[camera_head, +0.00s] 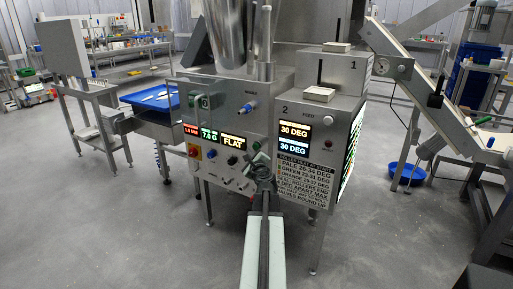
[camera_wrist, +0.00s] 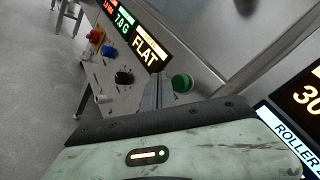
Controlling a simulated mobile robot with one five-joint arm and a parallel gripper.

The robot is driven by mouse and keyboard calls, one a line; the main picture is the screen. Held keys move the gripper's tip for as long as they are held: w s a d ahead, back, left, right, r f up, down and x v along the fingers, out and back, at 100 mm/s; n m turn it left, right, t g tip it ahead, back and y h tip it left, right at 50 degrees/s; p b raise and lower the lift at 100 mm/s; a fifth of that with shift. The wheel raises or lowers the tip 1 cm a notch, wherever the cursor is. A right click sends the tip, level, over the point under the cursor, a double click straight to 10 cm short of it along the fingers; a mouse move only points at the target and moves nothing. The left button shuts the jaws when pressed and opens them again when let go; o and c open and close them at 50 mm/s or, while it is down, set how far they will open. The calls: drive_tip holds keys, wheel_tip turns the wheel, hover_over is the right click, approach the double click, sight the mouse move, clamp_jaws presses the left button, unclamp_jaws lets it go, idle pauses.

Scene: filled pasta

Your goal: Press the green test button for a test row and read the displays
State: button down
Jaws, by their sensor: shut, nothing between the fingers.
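A green round button (camera_head: 257,146) is on the machine's front panel, right of the display reading FLAT (camera_head: 233,141). In the wrist view the green button (camera_wrist: 182,83) shows just right of my gripper's shut, empty fingers (camera_wrist: 157,94). My gripper (camera_head: 262,168) is in front of the panel, just below the button in the head view; contact cannot be told. A small red display (camera_head: 191,130) is hard to read. Two right displays, orange (camera_head: 295,131) and blue (camera_head: 293,149), each read 30 DEG.
Black knobs (camera_wrist: 124,77), a blue button (camera_wrist: 108,50) and a red knob on yellow (camera_wrist: 97,36) are left of my fingers. A printed rule list (camera_head: 303,180) is below the right displays. A conveyor (camera_head: 420,75) slopes down at right.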

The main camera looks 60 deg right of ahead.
drive_tip(key=a, duration=0.3)
drive_tip(key=shift+a, duration=0.1)
idle(0.6)
